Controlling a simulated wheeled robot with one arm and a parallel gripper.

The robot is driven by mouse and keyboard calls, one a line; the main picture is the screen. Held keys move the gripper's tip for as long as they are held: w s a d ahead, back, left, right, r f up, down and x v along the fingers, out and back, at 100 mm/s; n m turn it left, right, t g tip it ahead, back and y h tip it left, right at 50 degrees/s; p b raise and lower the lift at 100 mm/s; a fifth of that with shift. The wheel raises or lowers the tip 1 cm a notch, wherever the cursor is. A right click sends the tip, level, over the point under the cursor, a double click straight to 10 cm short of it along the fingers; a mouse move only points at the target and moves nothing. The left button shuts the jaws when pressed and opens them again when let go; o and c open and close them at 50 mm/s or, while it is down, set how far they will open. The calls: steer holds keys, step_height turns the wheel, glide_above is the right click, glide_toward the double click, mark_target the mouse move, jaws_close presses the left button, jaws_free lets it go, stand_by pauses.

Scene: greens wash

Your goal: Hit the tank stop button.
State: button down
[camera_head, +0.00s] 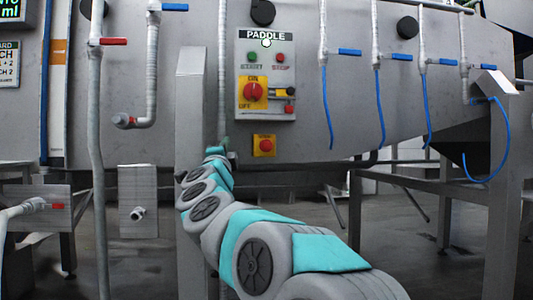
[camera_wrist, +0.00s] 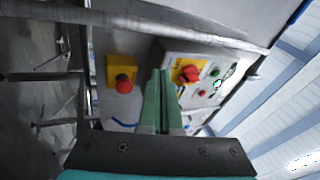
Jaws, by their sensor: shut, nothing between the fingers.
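A small yellow box with a red push button (camera_head: 264,145) sits on the tank wall below a grey control panel (camera_head: 284,110) labelled PADDLE. No label naming the tank stop is readable, so I cannot tell for sure which button it is. In the wrist view the yellow box's red button (camera_wrist: 124,86) lies left of my fingers. My gripper (camera_wrist: 160,73) has its green fingers together and empty, pointing toward the wall between box and panel. In the head view my gripper (camera_head: 216,150) is left of the yellow box, apparently not touching its button.
The panel carries a green button (camera_head: 252,57), a red button (camera_head: 279,58), a red rotary switch (camera_head: 253,91) on yellow, and a small red knob (camera_head: 289,109). Pipes with blue-handled valves (camera_head: 350,52) and hoses hang right. A grey post (camera_head: 191,110) stands left of the panel.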

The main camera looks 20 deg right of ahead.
mark_target(264, 148)
steer(key=s+d+m+g+h+b, duration=0.1)
steer(key=s+d+m+g+h, duration=0.2)
steer(key=d+m+g+h, duration=0.4)
steer(key=d+m+h, duration=0.2)
steer(key=d+m, duration=0.1)
steer(key=m, duration=0.1)
steer(key=shift+s+d+f+m+g, duration=0.3)
steer(key=shift+s+d+f+g, duration=0.05)
steer(key=shift+s+d+g, duration=0.05)
steer(key=shift+w, duration=0.1)
steer(key=shift+w+d+p, duration=0.4)
steer(key=shift+w+p, duration=0.15)
steer(key=shift+w, duration=0.85)
steer(key=shift+w+d+p, duration=0.4)
steer(key=shift+w+p, duration=0.15)
steer(key=shift+w, duration=0.8)
steer(key=shift+w+d+p, duration=0.4)
steer(key=shift+w+p, duration=0.15)
steer(key=shift+w, duration=0.85)
steer(key=shift+w, duration=0.15)
steer(key=shift+w+d, duration=0.1)
steer(key=shift+w, duration=0.2)
